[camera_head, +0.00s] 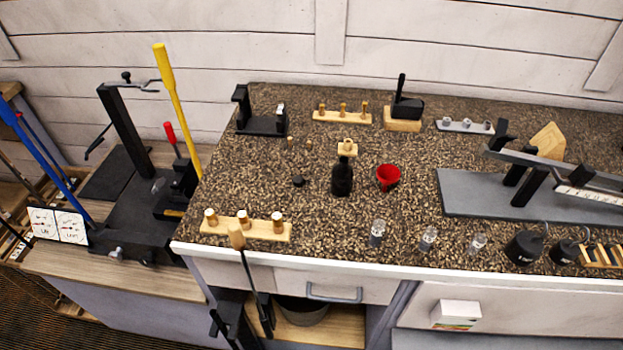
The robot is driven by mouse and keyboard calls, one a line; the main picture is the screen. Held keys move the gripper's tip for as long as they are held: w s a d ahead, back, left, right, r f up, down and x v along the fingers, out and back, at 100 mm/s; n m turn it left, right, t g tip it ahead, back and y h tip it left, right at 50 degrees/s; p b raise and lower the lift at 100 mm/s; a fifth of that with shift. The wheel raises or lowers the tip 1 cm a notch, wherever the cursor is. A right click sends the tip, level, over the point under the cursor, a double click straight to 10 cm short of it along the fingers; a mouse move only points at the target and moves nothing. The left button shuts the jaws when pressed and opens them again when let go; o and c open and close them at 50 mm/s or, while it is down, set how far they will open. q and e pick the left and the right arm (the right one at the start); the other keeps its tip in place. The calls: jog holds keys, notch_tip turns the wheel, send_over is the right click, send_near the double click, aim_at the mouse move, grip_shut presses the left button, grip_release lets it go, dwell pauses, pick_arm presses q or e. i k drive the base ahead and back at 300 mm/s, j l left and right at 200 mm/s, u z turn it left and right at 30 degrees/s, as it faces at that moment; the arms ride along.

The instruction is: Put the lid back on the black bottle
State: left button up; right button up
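The black bottle (342,180) stands upright near the middle of the speckled countertop. A small black round piece (298,181), which looks like the lid, lies on the countertop to the left of the bottle and apart from it. The bottle's neck shows dark in front of a small wooden block (348,148); its opening is too small to make out. Neither of my grippers can be made out in the head view.
A red cup (388,177) stands close right of the bottle. A wooden peg rack (262,229) lies at the front left. Several clear glasses (377,233) line the front edge. A grey plate with a scale device (475,203) fills the right. Counter around the black piece is clear.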

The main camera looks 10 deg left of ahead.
aim_at(341, 173)
jog(key=k+j+z, duration=0.15)
jog(key=z, duration=0.25)
jog(key=k+j+z, duration=0.2)
jog(key=z, duration=0.2)
jog(key=k+j+z, duration=0.2)
jog(key=z, duration=0.25)
